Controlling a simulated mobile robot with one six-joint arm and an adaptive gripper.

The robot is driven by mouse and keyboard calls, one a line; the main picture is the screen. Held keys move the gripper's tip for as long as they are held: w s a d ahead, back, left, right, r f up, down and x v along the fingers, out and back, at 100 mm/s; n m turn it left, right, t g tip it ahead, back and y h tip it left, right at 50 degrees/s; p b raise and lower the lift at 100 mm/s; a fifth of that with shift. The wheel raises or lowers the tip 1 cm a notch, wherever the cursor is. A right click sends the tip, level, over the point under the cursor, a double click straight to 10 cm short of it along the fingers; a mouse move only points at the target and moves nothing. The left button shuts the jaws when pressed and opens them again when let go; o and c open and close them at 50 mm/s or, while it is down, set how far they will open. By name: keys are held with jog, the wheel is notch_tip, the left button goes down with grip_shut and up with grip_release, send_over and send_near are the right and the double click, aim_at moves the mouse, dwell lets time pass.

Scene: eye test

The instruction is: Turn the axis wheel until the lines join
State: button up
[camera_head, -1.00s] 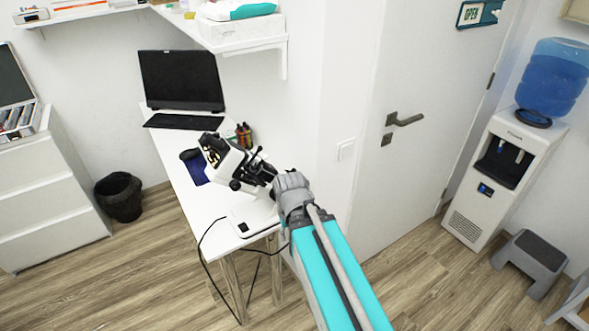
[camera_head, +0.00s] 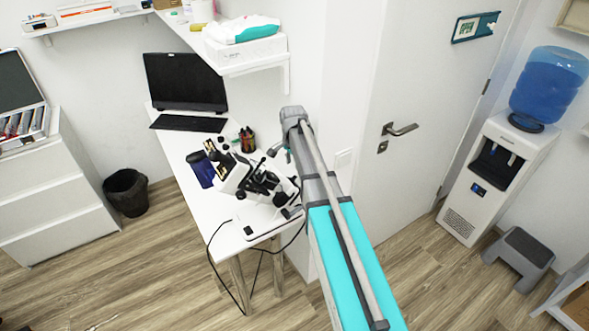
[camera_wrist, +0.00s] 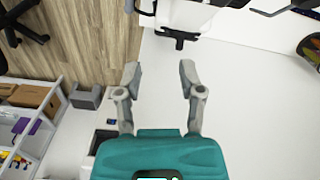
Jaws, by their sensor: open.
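A white and black optical instrument (camera_head: 245,178) stands tilted on the white desk (camera_head: 195,150) in the head view. It has several dark knobs; I cannot tell which one is the axis wheel, and no lines are visible. Part of the instrument, with a black fitting (camera_wrist: 178,36), shows at the top of the wrist view. My gripper (camera_wrist: 161,80) is open and empty there, its two grey fingers apart and pointing toward the instrument without visibly touching it. In the head view my arm stands to the right of the instrument and mostly hides the gripper.
A laptop (camera_head: 186,82), a pen cup (camera_head: 247,140) and a blue item (camera_head: 200,169) are on the desk. A shelf (camera_head: 255,64) overhangs it. The wall and door (camera_head: 425,130) are close on the right. A black cable (camera_head: 212,262) hangs at the desk's front.

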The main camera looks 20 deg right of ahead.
aim_at(294, 178)
jog(key=w+m, duration=0.1)
jog(key=w+d+r+p, duration=0.1)
jog(key=w, duration=0.1)
jog(key=w+d+r+m, duration=0.1)
jog(key=shift+w+r+m, duration=0.15)
jog(key=shift+w+m, duration=0.15)
notch_tip(294, 178, down, 14)
jog(key=b, duration=1.3)
jog(key=shift+r, duration=0.1)
dwell(0.4)
jog(key=shift+c, duration=0.3)
grip_shut()
